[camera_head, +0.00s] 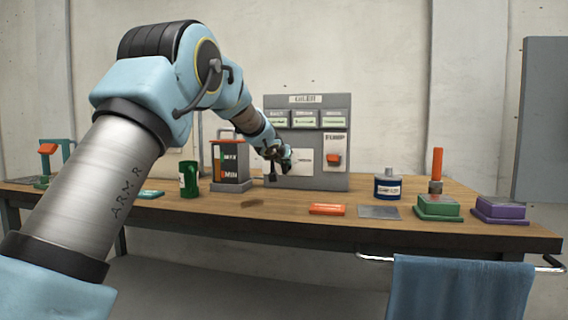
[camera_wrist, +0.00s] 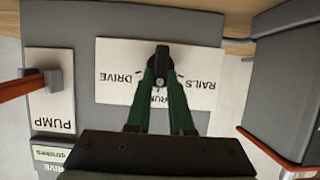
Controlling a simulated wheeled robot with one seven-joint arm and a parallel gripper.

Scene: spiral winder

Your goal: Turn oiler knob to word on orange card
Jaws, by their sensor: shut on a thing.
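The grey oiler panel (camera_head: 340,182) stands at the back of the table, with "OILER" on its title plate. Its black knob (camera_wrist: 163,60) sits on a white plate (camera_wrist: 112,55) that reads DRIVE on one side and RAILS on the other, upside down in the wrist view. A third word by the fingers is partly covered. My gripper (camera_wrist: 162,82) is shut on the knob, its green fingers on either side. In the head view my gripper (camera_head: 283,160) is at the panel's lower left and hides the knob. I cannot make out an orange card with a readable word.
An orange PUMP lever (camera_head: 333,158) is beside the knob plate. A reservoir box (camera_head: 231,186) and green mug (camera_head: 189,180) stand left of the panel.

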